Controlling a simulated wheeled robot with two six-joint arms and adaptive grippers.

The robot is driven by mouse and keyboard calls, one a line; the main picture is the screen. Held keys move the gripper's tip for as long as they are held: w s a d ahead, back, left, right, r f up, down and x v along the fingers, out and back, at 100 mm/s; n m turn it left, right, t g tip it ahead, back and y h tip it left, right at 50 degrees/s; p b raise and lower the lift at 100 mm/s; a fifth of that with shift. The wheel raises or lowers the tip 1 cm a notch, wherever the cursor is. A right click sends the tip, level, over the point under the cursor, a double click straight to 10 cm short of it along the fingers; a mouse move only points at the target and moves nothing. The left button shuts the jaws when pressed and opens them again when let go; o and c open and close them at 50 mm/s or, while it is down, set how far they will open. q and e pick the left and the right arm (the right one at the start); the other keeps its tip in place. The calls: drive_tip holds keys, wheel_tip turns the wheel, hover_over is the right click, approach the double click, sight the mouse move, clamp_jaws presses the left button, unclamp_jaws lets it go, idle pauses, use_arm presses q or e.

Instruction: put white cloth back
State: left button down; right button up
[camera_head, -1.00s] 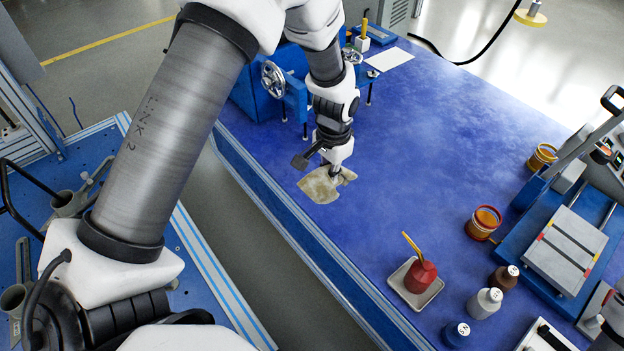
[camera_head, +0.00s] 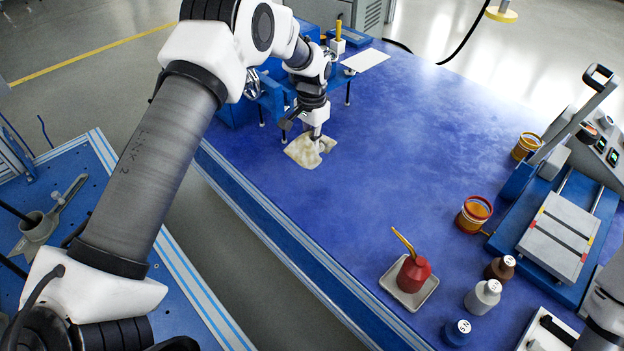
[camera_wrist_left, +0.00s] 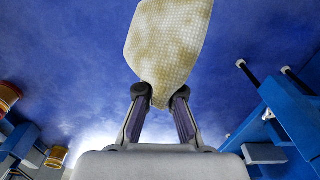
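The white cloth (camera_head: 301,152), stained tan, is at the left edge of the blue table (camera_head: 400,160). My left gripper (camera_head: 319,141) is at the cloth's right side and points down. In the left wrist view, the corner of the cloth (camera_wrist_left: 168,45) narrows between the two fingertips of the left gripper (camera_wrist_left: 160,95), which close on it. The rest of the cloth spreads away past the top of that view. I cannot tell whether the cloth is wholly clear of the table. My right gripper is out of view.
A blue vise-like machine (camera_head: 272,92) stands left of the gripper, with a white sheet (camera_head: 366,60) behind. A red oil can (camera_head: 413,273) on a tray, bottles (camera_head: 483,297) and an amber jar (camera_head: 473,214) stand at front right. The table's middle is clear.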

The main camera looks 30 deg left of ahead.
use_arm(q)
drive_tip(key=shift+w+a+f+b, duration=0.15)
drive_tip(key=shift+w+f+b, duration=0.15)
drive_tip(key=shift+f, duration=0.6)
drive_tip(key=shift+w+a+f+b, duration=0.1)
drive_tip(key=shift+w+f+b, duration=0.15)
drive_tip(key=shift+f, duration=0.65)
drive_tip(key=c, duration=0.6)
unclamp_jaws()
drive_tip(key=shift+r, duration=0.1)
wheel_tip(320, 180, up, 12)
drive_tip(key=shift+f, duration=0.1)
